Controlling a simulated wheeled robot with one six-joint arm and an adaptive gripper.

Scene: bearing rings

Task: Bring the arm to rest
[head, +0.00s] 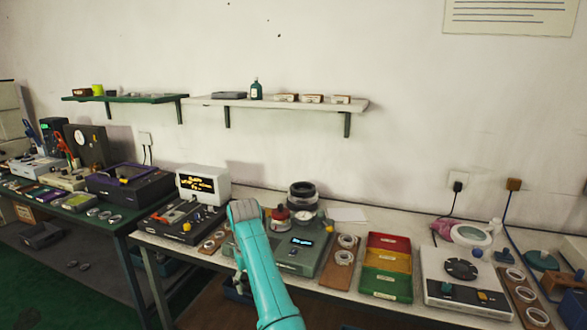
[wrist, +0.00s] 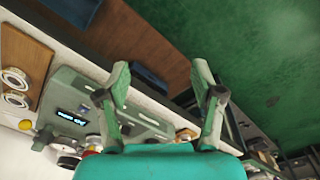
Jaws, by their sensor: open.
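My gripper (wrist: 162,80) shows in the wrist view with its two fingers spread wide apart and nothing between them. Past the fingers lie the bench's edge and the green floor (wrist: 255,40). My teal arm (head: 265,275) rises from the bottom of the head view, in front of the pale workbench (head: 345,212).
On the bench, red, yellow and green trays (head: 388,267) stand right of a wooden board with rings (head: 342,265). A white device with a black disc (head: 461,270) stands further right. A green bench (head: 75,215) is at left. Wall shelves (head: 280,102) hang above.

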